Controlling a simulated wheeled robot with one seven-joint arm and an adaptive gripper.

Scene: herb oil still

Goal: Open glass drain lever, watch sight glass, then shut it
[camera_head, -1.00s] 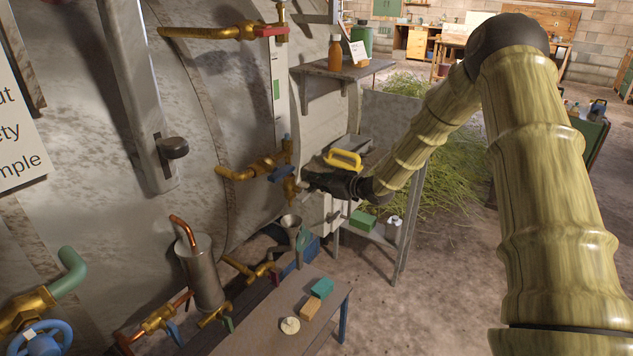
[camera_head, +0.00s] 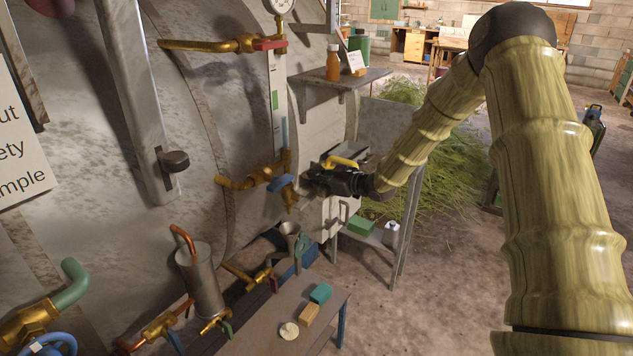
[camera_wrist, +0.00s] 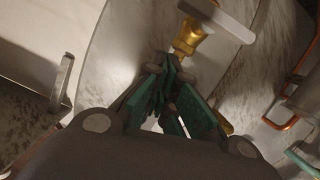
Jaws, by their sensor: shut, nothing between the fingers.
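The sight glass (camera_head: 284,132) is a narrow upright tube beside a pale scale with a green mark, with light blue in its lower part. A red lever (camera_head: 270,44) sits on the brass fitting at its top. The blue drain lever (camera_head: 279,184) sits on the brass fitting below the glass and points down-left. My gripper (camera_head: 308,176) is shut and empty, just right of the blue lever and apparently apart from it. In the wrist view, my green-padded fingers (camera_wrist: 168,75) are together below a brass fitting (camera_wrist: 188,38) with a pale flat bar across it.
A funnel (camera_head: 289,232) stands below the drain. A low bench (camera_head: 265,330) holds small blocks. A shelf (camera_head: 345,78) with an orange bottle (camera_head: 333,62) is above my gripper. A grey stand (camera_head: 375,238) is below my forearm.

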